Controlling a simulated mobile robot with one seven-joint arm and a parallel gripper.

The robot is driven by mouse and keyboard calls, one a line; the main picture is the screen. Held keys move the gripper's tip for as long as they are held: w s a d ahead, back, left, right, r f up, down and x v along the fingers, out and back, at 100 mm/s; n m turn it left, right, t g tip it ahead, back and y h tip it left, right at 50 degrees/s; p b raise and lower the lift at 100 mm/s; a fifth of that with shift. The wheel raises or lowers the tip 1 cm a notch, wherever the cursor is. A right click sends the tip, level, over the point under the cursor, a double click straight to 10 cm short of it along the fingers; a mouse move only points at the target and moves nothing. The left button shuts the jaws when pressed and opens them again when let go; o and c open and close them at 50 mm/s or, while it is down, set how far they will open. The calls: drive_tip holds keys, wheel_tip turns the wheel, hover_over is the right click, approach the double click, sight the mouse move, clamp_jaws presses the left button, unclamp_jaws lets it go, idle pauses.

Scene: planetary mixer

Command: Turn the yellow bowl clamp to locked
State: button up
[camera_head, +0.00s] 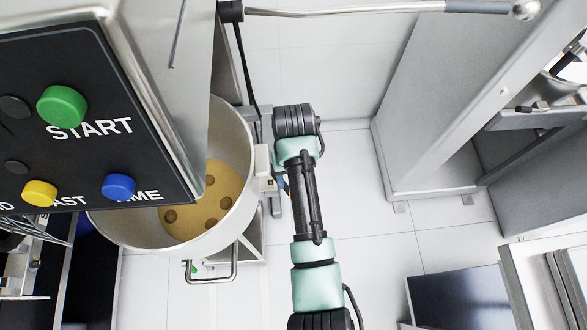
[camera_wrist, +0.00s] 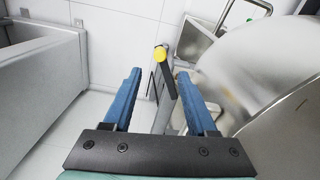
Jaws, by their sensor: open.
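The yellow bowl clamp (camera_wrist: 160,53) shows in the wrist view as a yellow knob at the top of a grey metal bracket beside the bowl. It lies ahead of my gripper (camera_wrist: 165,85), between the lines of its two blue fingers and apart from them. My gripper is open and empty. The steel bowl (camera_head: 243,172) holds yellow batter with several brown pieces; its outer wall also shows at the right of the wrist view (camera_wrist: 270,65). In the head view my arm reaches along the bowl's right side and hides the clamp and most of the gripper.
The mixer's control panel (camera_head: 75,120), with green, yellow and blue buttons, overhangs the bowl at left. A long lever (camera_head: 380,7) with a ball end crosses the top. A grey cabinet (camera_head: 440,110) stands at right. White tiled floor (camera_head: 375,255) lies open between.

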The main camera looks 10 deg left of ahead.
drive_tip(key=shift+r, duration=1.55)
